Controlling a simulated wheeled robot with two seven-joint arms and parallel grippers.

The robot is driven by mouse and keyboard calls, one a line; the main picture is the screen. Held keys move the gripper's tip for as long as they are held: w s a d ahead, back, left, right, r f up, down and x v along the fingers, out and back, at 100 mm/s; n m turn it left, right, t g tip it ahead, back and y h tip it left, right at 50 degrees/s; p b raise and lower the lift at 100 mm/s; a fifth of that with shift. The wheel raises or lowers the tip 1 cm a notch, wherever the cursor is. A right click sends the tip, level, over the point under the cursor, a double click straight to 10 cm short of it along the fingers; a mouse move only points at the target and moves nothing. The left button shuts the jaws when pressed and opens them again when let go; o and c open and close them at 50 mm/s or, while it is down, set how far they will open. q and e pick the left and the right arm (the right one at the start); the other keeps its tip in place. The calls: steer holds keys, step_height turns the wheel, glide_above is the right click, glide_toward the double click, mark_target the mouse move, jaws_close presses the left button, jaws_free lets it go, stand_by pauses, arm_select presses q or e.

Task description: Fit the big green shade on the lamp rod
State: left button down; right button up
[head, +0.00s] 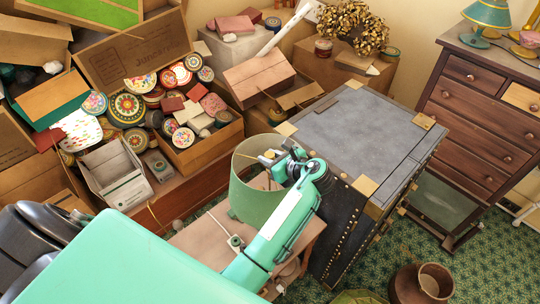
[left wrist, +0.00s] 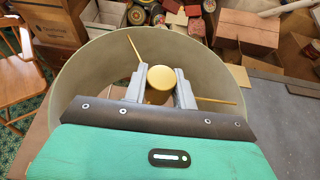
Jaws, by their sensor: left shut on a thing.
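The big green shade (head: 250,204) is upright or nearly so over a small brown table beside the grey trunk. My left gripper (head: 272,158) is at the shade's open top. In the left wrist view my left gripper (left wrist: 160,88) is shut on the round yellow knob (left wrist: 161,77) at the shade's centre, where thin brass spokes meet. The pale shade wall (left wrist: 85,68) rings the fingers. The lamp rod is not visible; I cannot tell whether it is inside the shade. My right gripper is not in view.
The grey trunk (head: 352,128) stands close at the shade's right. Boxes of round tins (head: 127,108) crowd the back left. A dark dresser (head: 468,122) stands at right. A brown pot (head: 428,283) is on the green carpet.

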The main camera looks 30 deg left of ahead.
arm_select(q)
steer(key=shift+f+b, duration=0.35)
steer(key=shift+f, duration=1.1)
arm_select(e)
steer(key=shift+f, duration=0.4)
arm_select(q)
steer(key=c, duration=1.1)
jaws_free()
steer(key=shift+o, duration=0.2)
